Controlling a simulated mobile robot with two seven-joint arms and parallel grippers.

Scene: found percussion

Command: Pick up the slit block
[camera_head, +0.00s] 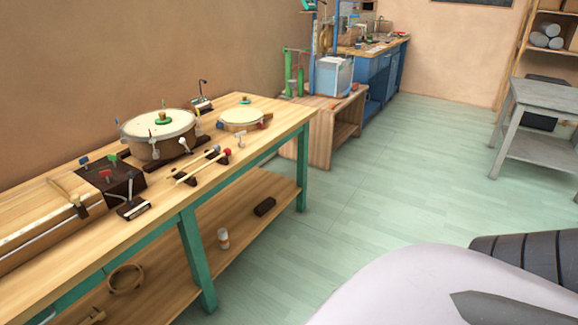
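A dark brown block (122,187) stands on the wooden workbench at the left, with small blue, red and green pieces on or beside it. It may be the slit block, but no slit can be made out at this size. A smaller dark block (264,207) lies on the bench's lower shelf, and I cannot tell its kind either. Neither of my grippers can be made out. Only pale and dark parts of my own body show at the lower right, well away from the bench.
The workbench (262,112) also holds a large drum (150,150), a smaller round drum (240,121), thin sticks and a long wooden piece (45,240). A ring (125,279) and a small jar (223,238) are on its shelf. A grey table (545,95) stands right; the green floor between is clear.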

